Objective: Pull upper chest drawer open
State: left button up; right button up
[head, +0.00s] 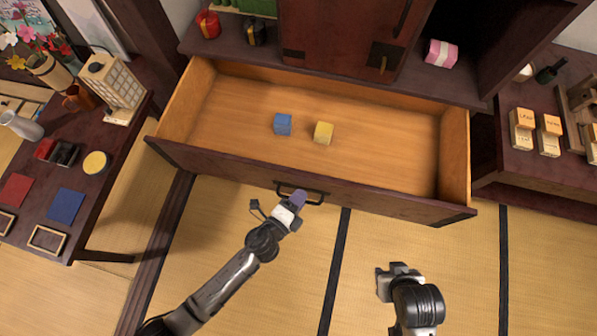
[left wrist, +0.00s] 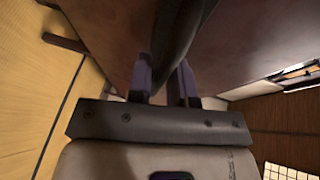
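The chest drawer (head: 228,103) is pulled well out, and its light wooden inside shows. Its dark front panel (head: 385,197) carries a black bar handle (head: 313,197) at the middle.
A blue cube (head: 283,124) and a yellow cube (head: 323,132) lie in the drawer. A pink box (head: 440,53) sits on the chest top. A low table (head: 117,142) stands left and a dark side table (head: 533,169) right. The tatami floor (head: 425,240) in front is clear.

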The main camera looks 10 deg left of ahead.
pick_arm(q)
jog(key=shift+o, duration=1.3)
jog(key=shift+a, duration=0.1)
jog(key=shift+s, duration=0.15)
jog(key=p+v, duration=0.1)
jog(key=v, duration=1.2)
jog(key=shift+s+a, duration=0.2)
jog(key=shift+r, duration=0.1)
